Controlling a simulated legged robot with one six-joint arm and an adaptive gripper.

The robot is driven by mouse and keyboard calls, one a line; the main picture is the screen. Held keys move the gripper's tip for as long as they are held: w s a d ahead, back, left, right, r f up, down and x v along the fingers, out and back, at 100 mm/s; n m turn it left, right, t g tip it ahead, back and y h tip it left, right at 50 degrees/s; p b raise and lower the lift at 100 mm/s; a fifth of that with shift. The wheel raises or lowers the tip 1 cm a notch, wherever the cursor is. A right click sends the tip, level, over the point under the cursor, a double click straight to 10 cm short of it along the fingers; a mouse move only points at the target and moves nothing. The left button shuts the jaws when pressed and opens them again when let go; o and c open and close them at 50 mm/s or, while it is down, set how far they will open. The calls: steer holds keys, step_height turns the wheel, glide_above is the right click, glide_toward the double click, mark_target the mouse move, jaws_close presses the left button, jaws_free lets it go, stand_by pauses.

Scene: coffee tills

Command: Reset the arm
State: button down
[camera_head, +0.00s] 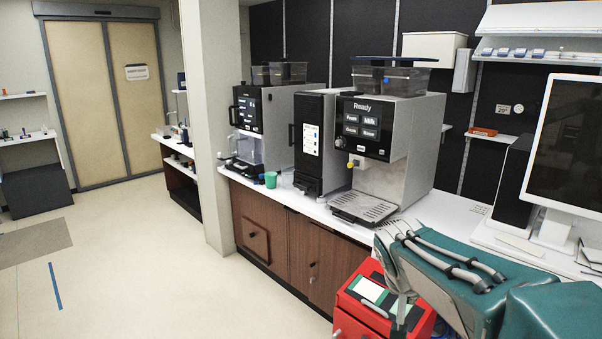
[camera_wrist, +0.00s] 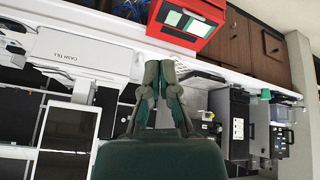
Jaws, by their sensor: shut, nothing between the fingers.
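My gripper (camera_wrist: 160,70) shows in the middle of the wrist view, with its fingers drawn together and nothing between them. My teal arm is folded at the lower right of the head view, in front of the counter's right end. The gripper's fingertips cannot be made out clearly there. In the wrist view the scene appears turned over, and the fingers point toward the counter edge and a red box.
The red box (camera_head: 372,300) with a light panel stands close beside my arm. Two coffee machines (camera_head: 384,150) (camera_head: 262,120), a green cup (camera_head: 270,180) and a monitor (camera_head: 566,150) are on the white counter (camera_head: 450,212). The floor (camera_head: 140,260) at left is mostly clear.

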steer(key=s+a+n+y, duration=0.1)
steer(key=s+a+n, duration=0.1)
steer(key=s, duration=0.8)
steer(key=s+a+f+n+y, duration=0.1)
steer(key=s+a+n+y, duration=0.1)
steer(key=s, duration=0.8)
steer(key=shift+s+a+f+t+y, duration=0.15)
steer(key=shift+s+a+t+y, duration=0.15)
steer(key=shift+a+t, duration=0.1)
